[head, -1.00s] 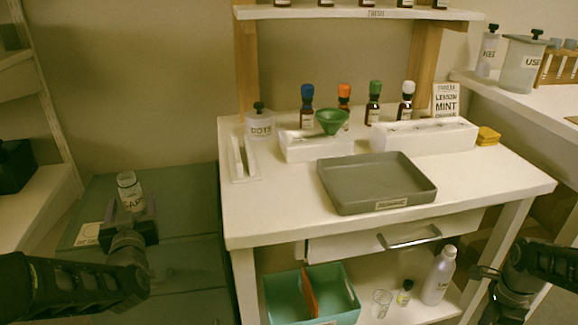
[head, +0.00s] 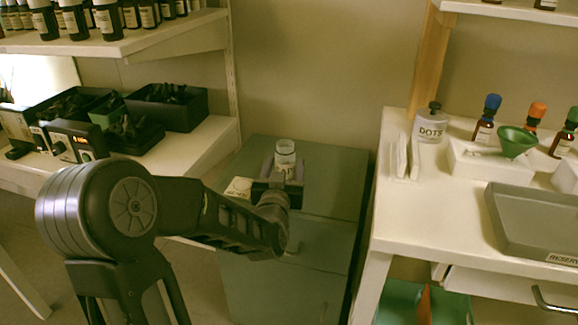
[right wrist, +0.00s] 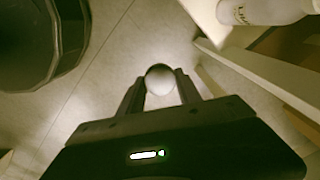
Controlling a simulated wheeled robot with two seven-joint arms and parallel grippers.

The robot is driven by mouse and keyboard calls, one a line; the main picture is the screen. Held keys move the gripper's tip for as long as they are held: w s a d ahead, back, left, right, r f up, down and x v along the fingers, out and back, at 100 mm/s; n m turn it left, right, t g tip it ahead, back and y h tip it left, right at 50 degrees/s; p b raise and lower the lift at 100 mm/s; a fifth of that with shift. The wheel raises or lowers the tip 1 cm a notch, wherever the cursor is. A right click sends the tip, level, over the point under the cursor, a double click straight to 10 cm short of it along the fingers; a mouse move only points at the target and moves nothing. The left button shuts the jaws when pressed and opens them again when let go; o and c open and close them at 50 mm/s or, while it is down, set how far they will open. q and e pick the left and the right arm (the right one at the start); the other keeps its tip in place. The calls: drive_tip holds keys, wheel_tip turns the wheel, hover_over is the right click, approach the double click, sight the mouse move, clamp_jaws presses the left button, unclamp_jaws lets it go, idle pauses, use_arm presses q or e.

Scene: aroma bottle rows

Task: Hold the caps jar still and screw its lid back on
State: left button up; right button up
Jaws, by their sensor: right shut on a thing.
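The caps jar (head: 286,149), clear with a white label, stands upright on the grey-green cabinet at the centre of the head view. No lid shows on its top. My left gripper (head: 284,172) has a finger on each side of the jar and looks shut on it, low on its body. In the right wrist view my right gripper (right wrist: 160,88) is shut on a small round pale grey thing (right wrist: 159,78), which looks like the lid. The floor lies far below it. My right gripper is outside the head view.
The grey-green cabinet (head: 325,200) has a pale round-marked card (head: 239,187) left of the jar. The white table (head: 440,215) with the dots jar (head: 430,125) and grey tray (head: 520,215) is at right. Shelves with black bins (head: 168,105) stand left.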

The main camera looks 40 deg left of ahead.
use_arm(q)
drive_tip(key=c, duration=1.2)
drive_tip(key=shift+o, duration=0.2)
drive_tip(key=shift+r, duration=0.1)
